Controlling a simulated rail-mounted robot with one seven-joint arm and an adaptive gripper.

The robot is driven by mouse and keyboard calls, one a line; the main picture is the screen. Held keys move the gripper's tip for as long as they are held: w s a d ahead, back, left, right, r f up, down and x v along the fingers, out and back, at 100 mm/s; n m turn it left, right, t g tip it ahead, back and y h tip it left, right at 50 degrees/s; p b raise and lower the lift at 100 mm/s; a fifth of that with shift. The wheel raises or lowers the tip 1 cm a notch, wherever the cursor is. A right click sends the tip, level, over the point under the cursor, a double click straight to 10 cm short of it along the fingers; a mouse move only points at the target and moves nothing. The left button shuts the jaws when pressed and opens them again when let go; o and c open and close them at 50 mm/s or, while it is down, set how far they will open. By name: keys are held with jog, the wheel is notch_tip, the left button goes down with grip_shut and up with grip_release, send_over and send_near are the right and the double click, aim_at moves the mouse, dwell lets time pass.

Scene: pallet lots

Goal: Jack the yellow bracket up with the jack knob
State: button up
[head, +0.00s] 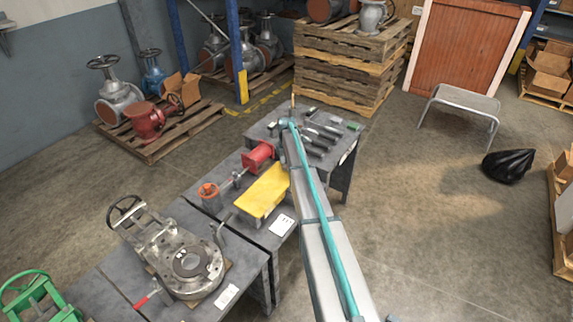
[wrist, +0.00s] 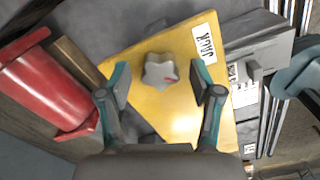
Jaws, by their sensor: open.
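The yellow bracket (head: 262,190) lies on the middle grey workbench, just left of my arm in the head view. In the wrist view its yellow top face (wrist: 150,105) fills the centre. A white label reading "JACK" (wrist: 204,43) is beside the knob. My gripper (wrist: 161,88) is open, its two teal-and-grey fingers apart on either side of the knob's near side. Nothing is between them in grip. In the head view I cannot make out the knob or the fingers.
A red cylindrical part (wrist: 45,88) lies left of the bracket in the wrist view. An orange handwheel (head: 208,191) is left of the bracket, and a large grey valve (head: 180,258) stands nearer. Several tools (head: 318,135) lie on the far bench.

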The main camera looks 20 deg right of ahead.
jog(key=c, duration=1.1)
jog(key=shift+c, duration=0.2)
jog(key=shift+f+m+b, duration=0.1)
jog(key=shift+m+b, duration=0.4)
